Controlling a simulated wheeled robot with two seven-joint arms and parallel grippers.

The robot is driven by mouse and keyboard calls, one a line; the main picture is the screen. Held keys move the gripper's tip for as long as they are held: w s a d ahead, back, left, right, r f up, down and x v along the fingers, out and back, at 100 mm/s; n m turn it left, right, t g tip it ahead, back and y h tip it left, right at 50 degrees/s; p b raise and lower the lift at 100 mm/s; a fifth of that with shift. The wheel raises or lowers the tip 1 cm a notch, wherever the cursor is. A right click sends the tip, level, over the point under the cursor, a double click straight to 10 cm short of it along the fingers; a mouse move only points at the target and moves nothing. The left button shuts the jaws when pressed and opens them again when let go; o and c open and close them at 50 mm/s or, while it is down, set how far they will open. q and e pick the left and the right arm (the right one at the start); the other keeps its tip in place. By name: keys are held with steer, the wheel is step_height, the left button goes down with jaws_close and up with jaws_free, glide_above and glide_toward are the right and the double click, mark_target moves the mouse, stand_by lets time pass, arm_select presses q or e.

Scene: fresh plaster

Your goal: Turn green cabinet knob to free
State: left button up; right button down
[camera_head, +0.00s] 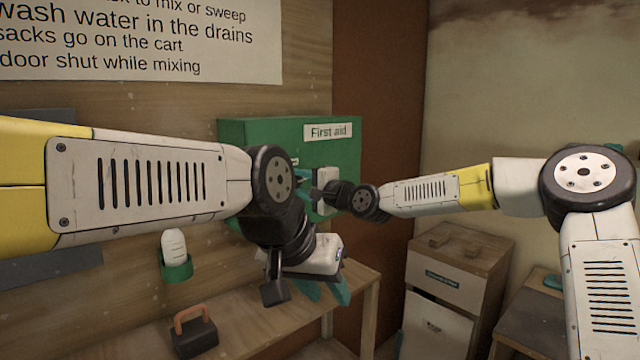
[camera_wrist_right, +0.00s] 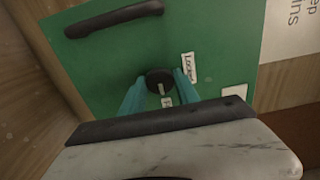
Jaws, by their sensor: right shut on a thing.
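The green cabinet (camera_head: 260,132) hangs on the wall with a "First aid" label. In the right wrist view its door (camera_wrist_right: 110,65) shows a round black knob (camera_wrist_right: 158,78) with a white mark on its lower side, towards a small, partly hidden label (camera_wrist_right: 167,102). A "Locked" label (camera_wrist_right: 188,67) is to the knob's upper right. My right gripper (camera_wrist_right: 160,84) has its teal fingers shut on the knob, one on each side; in the head view the arm hides the knob. My left gripper (camera_head: 328,294) is open and empty, above the bench, lower and nearer than the cabinet.
A dark bar handle (camera_wrist_right: 115,18) is on the cabinet door. A wooden bench (camera_head: 250,322) runs below, with a black block with an orange handle (camera_head: 193,335). A white bottle sits in a green wall holder (camera_head: 176,270). A drawer unit (camera_head: 455,265) stands at right.

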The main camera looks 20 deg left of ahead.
stand_by(0.4)
steer(key=c, duration=0.9)
jaws_free()
steer(key=v, duration=0.7)
steer(key=shift+s+d, duration=0.2)
steer(key=shift+d, duration=0.15)
steer(key=shift+f, duration=0.1)
